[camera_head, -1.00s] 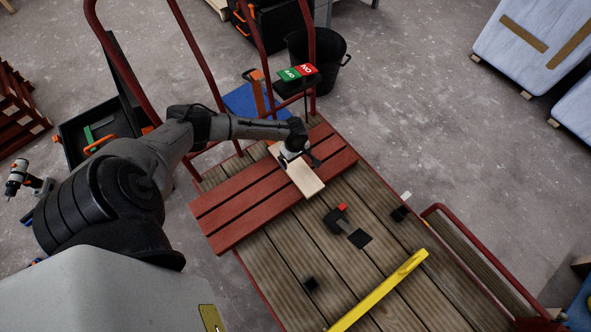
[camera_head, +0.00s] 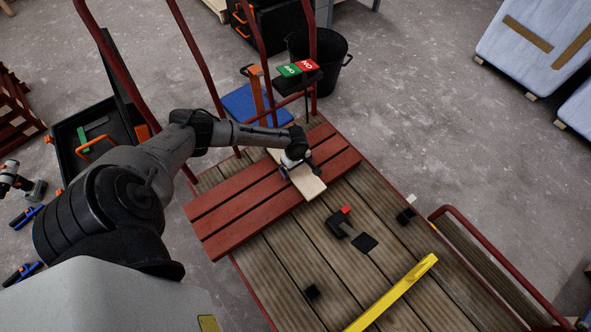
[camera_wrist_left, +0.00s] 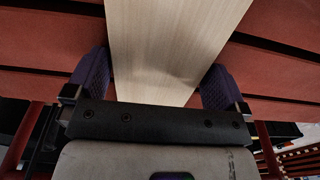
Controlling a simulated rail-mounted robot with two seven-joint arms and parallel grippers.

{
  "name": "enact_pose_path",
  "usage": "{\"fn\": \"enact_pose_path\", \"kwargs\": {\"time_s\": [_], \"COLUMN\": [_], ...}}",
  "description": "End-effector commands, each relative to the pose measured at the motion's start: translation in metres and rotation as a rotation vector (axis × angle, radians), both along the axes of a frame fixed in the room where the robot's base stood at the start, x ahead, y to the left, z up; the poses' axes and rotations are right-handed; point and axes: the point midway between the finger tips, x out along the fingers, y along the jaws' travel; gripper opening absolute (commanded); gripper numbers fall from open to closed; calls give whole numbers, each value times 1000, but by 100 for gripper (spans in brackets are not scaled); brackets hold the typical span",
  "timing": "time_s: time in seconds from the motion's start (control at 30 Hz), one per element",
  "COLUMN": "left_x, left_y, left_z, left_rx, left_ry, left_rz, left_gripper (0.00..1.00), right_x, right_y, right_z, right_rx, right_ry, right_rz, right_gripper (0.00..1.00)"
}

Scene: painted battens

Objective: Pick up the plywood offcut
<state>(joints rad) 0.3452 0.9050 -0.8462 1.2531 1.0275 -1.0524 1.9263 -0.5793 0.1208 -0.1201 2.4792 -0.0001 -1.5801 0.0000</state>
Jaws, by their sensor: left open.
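The plywood offcut (camera_head: 309,185) is a pale flat board. It lies across the red painted battens (camera_head: 235,217) on the cart in the head view. It fills the upper middle of the left wrist view (camera_wrist_left: 170,45). My left gripper (camera_head: 292,172) is over the board, pointing down at it. In the wrist view its two dark purple fingers (camera_wrist_left: 155,85) are apart, one beside each long edge of the board. I cannot tell whether they touch it. The far end of the board is partly hidden by my left arm. My right gripper is not in view.
On the cart's wooden deck (camera_head: 290,255) lie a black clamp (camera_head: 340,224) with a red tip, a yellow level (camera_head: 395,292) and small black blocks. Red rails (camera_head: 500,270) edge the cart. A black bucket (camera_head: 330,72) and an open toolbox (camera_head: 100,130) stand on the floor.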

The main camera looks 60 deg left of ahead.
Motion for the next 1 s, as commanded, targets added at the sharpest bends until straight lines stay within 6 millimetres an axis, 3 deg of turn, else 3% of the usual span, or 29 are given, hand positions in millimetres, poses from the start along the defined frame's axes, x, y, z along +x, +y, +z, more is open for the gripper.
{"fn": "enact_pose_path", "kwargs": {"time_s": [0.1, 0.53, 1.0], "left_x": [0, 0, 0], "left_y": [0, 0, 0], "left_z": [1, 1, 14], "left_rx": [0, 1, 0], "left_ry": [0, 1, 1], "left_rz": [0, 0, 0], "left_gripper": [100, 59, 59], "right_x": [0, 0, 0], "right_y": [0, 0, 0], "right_z": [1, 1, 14], "right_rx": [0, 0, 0], "right_ry": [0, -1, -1], "right_rz": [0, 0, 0], "right_gripper": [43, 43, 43]}}
